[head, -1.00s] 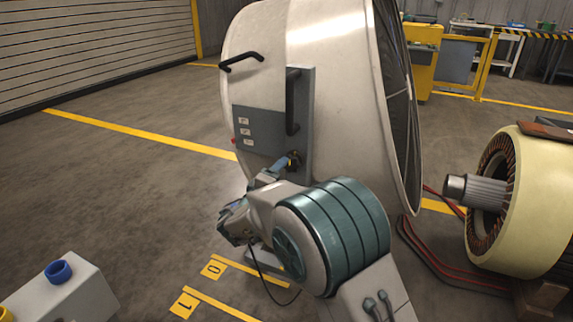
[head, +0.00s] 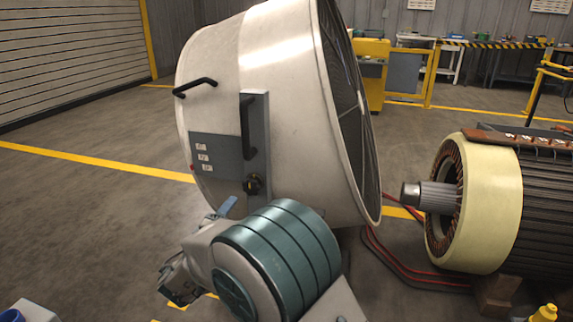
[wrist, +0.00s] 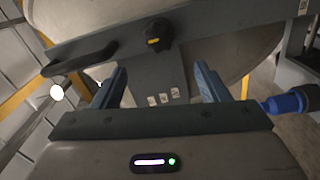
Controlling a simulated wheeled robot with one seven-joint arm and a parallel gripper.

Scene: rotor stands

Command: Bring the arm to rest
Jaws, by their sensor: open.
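My gripper (wrist: 161,88) is open in the wrist view, its two blue-grey fingers apart with nothing between them. Beyond the fingers is the grey panel (wrist: 160,75) of the large fan housing, with a black and yellow knob (wrist: 157,36) and small white labels. In the head view my arm is folded low in front of the pale round housing (head: 270,100). One blue finger of my gripper (head: 227,206) shows there, below and left of the knob (head: 252,185); the rest is hidden behind my arm.
A cream and dark motor (head: 490,215) with a protruding shaft lies at the right. Red cables (head: 400,268) run on the floor beside the housing. A blue knob (head: 12,315) shows at the bottom left. The floor at left is open.

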